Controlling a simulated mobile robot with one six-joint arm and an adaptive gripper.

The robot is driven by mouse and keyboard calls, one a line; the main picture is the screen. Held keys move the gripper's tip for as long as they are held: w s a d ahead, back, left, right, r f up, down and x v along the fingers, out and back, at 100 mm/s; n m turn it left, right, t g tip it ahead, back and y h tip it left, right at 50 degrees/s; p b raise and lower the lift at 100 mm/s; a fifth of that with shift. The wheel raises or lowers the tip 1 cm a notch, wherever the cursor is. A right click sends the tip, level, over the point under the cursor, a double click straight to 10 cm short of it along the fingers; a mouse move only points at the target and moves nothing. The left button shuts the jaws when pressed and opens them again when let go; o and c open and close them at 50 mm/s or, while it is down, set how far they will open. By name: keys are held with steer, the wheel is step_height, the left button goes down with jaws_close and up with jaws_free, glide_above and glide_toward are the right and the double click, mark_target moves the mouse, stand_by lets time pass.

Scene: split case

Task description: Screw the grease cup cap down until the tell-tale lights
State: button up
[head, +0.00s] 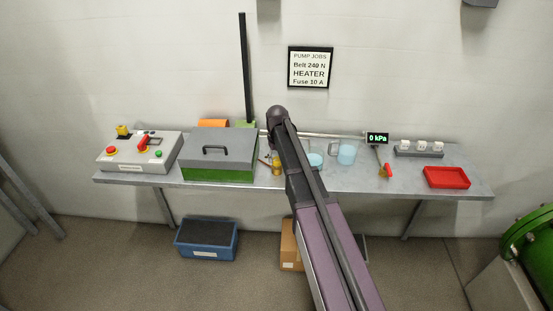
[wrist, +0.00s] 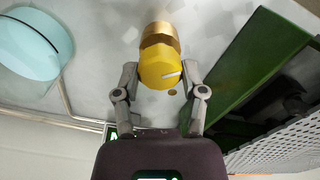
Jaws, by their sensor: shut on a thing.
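In the head view a small yellow and brass piece (head: 276,166), likely the grease cup, stands on the bench by my arm. My fingers are hidden there.
A green case with a grey lid (head: 217,146) stands left of the cup; its green side (wrist: 245,85) is close in the wrist view. Clear light-blue vessels (head: 347,153) stand to the right, before a 0 kPa display (head: 377,138). A red tray (head: 446,177) lies farther right.

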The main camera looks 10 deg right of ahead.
steer(key=m, duration=0.5)
steer(key=shift+m, duration=0.3)
steer(key=m, duration=0.4)
steer(key=shift+s+m, duration=0.1)
steer(key=shift+m, duration=0.3)
steer(key=o, duration=1.1)
steer(key=shift+o, duration=0.2)
steer(key=shift+n, duration=0.4)
